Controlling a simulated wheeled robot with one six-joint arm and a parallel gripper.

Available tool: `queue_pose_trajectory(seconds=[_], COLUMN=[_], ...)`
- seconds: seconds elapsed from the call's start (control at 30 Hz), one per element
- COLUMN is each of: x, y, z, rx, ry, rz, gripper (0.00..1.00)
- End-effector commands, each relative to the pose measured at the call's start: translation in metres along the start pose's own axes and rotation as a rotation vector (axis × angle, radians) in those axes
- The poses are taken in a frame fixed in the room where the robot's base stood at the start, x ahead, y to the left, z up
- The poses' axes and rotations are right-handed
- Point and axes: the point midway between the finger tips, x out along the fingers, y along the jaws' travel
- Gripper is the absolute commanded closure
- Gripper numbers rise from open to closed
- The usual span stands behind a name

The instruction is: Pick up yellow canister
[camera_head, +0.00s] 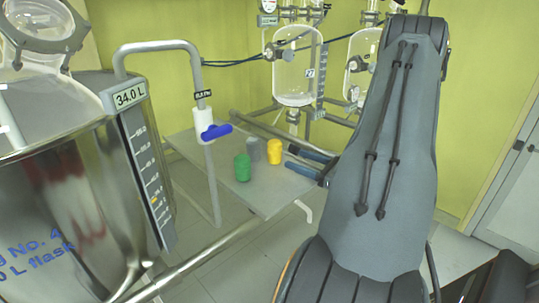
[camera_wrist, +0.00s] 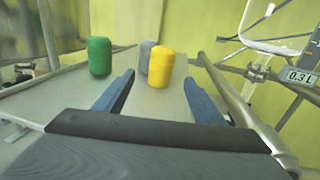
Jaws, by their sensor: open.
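The yellow canister (camera_head: 274,151) stands upright on a small grey table (camera_head: 268,199). In the wrist view the yellow canister (camera_wrist: 161,69) is ahead of my gripper, in the space leading out between the two blue fingers. My gripper (camera_head: 309,161) is open and empty, just right of the yellow canister in the head view, and does not appear to touch it. Its fingers also show in the wrist view (camera_wrist: 160,92). My arm hides part of the table's right side in the head view.
A green canister (camera_head: 242,167) and a grey canister (camera_head: 253,149) stand beside the yellow one. A blue-handled valve (camera_head: 216,131) hangs over the table's back left. A large metal vessel (camera_head: 70,200) is at left; glass reactors (camera_head: 295,75) are behind. A metal rail (camera_wrist: 235,95) runs along the table's right.

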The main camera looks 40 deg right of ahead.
Motion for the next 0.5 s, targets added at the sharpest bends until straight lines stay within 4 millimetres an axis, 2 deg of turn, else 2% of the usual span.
queue_pose_trajectory(seconds=[0.07,0.33,0.5], x=[0.005,0.049,0.063], y=[-0.004,-0.004,-0.004], z=[0.000,0.001,0.001], rx=[0.002,0.003,0.002], ry=[-0.008,-0.007,-0.006], rz=[-0.012,-0.010,-0.010], gripper=[0.37,0.37,0.37])
